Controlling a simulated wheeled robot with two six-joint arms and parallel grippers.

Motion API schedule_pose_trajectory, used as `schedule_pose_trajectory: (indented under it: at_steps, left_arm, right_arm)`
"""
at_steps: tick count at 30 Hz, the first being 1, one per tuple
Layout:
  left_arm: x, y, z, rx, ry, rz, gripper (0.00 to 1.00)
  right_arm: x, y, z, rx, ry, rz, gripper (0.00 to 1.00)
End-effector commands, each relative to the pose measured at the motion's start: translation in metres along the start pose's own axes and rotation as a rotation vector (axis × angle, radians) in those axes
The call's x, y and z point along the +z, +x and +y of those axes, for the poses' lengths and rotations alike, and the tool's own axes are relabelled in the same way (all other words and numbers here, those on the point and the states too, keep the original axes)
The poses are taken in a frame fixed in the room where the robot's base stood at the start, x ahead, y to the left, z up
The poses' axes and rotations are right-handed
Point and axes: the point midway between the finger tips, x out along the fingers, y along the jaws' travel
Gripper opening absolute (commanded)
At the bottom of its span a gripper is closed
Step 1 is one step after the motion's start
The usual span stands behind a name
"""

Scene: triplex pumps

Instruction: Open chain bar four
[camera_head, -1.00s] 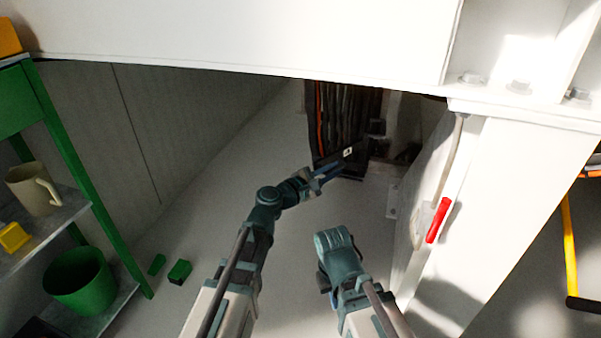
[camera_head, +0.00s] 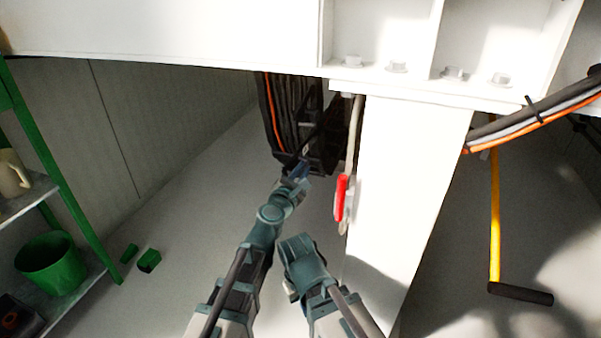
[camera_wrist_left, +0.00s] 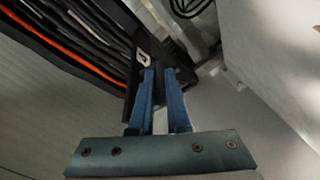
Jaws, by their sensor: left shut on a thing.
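The black cable chain (camera_head: 318,158) hangs below the white beam, with dark cables and one orange cable (camera_head: 269,110) in it. In the left wrist view the same cables (camera_wrist_left: 70,45) run in from the upper left. My left gripper (camera_head: 297,168) is at the chain's lower end. Its blue fingers (camera_wrist_left: 162,75) are shut on a dark chain bar with a small pale label (camera_wrist_left: 143,52). The bar's number is not readable, and its far end is lost among the dark parts. My right arm is folded low in the middle; its fingers do not show.
A white post (camera_head: 405,190) with a red-handled lever (camera_head: 341,197) stands close right of the chain. A yellow bar (camera_head: 494,210) hangs further right. At left, a green shelf holds a green bucket (camera_head: 50,262) and a beige mug (camera_head: 13,173).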

Motion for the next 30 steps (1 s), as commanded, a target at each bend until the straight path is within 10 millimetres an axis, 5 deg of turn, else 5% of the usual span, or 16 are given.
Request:
schedule_pose_trajectory:
  at_steps: [11,12,14,30]
  left_arm:
    - [0.000,0.001,-0.001,0.000,-0.001,0.001,0.00]
    - [0.000,0.001,-0.001,0.000,-0.001,0.000,0.18]
    - [0.000,0.001,-0.001,0.000,-0.001,0.000,0.27]
    - [0.000,-0.012,-0.001,0.001,-0.001,0.001,0.27]
  right_arm:
    - [0.000,0.000,0.000,0.000,0.000,0.000,0.00]
    - [0.000,0.000,0.000,0.000,0.000,0.000,0.00]
    - [0.000,0.000,0.000,0.000,0.000,0.000,0.00]
    - [0.000,0.000,0.000,0.000,0.000,0.000,0.00]
